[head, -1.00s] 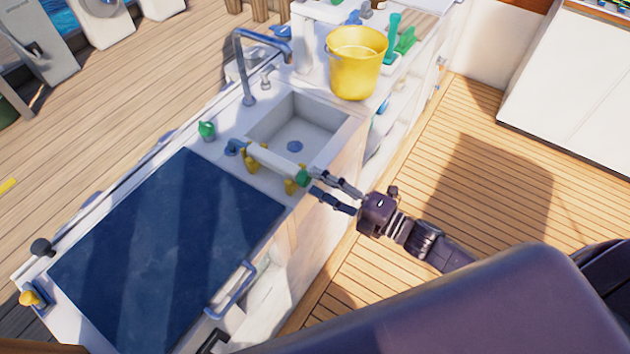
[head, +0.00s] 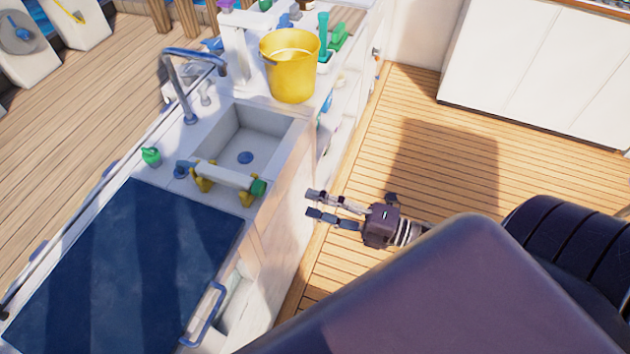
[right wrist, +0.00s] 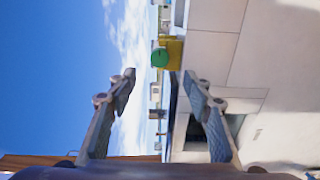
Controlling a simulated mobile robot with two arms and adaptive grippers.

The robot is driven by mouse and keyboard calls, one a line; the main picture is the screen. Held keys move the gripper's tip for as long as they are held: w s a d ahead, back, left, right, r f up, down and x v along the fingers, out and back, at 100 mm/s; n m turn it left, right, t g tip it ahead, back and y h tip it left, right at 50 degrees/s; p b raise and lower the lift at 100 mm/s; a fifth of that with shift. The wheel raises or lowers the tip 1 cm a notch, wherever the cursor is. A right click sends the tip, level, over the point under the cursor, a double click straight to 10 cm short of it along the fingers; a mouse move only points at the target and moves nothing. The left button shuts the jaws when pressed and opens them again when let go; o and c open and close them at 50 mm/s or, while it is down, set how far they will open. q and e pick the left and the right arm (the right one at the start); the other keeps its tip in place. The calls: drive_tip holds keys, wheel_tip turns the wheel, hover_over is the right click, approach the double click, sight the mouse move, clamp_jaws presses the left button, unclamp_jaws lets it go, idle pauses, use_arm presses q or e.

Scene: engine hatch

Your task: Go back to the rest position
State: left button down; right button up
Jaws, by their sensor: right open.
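My right gripper (head: 322,207) is open and empty in the head view. It is over the wooden deck, to the right of the sink counter and apart from it. Its two spread fingers also show in the right wrist view (right wrist: 160,105), with nothing between them but background. A white cylinder with a green end (head: 228,177) rests on yellow holders at the front of the sink. Its green end also shows in the right wrist view (right wrist: 160,57). My left gripper is not in view.
The counter holds a sink (head: 245,145), a tap (head: 185,85), a yellow bucket (head: 290,70) and a dark blue hatch panel (head: 125,265) with a handle (head: 205,315). White cabinets (head: 530,70) stand at the upper right. The deck (head: 430,130) between is clear.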

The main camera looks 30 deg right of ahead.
drive_tip(key=s+d+f+m+g+h, duration=0.1)
drive_tip(key=s+d+f+m+h, duration=0.3)
drive_tip(key=f, duration=0.6)
drive_tip(key=d+f+m+g+h, duration=0.25)
drive_tip(key=f+m, duration=0.25)
drive_tip(key=f, duration=0.5)
drive_tip(key=s+d+f+m+h, duration=0.3)
drive_tip(key=f+m, duration=0.2)
drive_tip(key=f, duration=0.5)
drive_tip(key=s+a+f+m+g, duration=0.3)
drive_tip(key=s+f, duration=0.3)
drive_tip(key=s, duration=0.2)
drive_tip(key=s+a+f+m+g+h, duration=0.1)
drive_tip(key=s+a+f+m+g, duration=0.2)
drive_tip(key=s+f, duration=0.3)
drive_tip(key=s+a+f+m+g, duration=0.3)
drive_tip(key=s+f, duration=0.3)
drive_tip(key=s, duration=0.6)
drive_tip(key=shift+a+g, duration=0.2)
drive_tip(key=shift+g, duration=0.15)
drive_tip(key=shift+w+h, duration=0.1)
drive_tip(key=shift+h, duration=0.15)
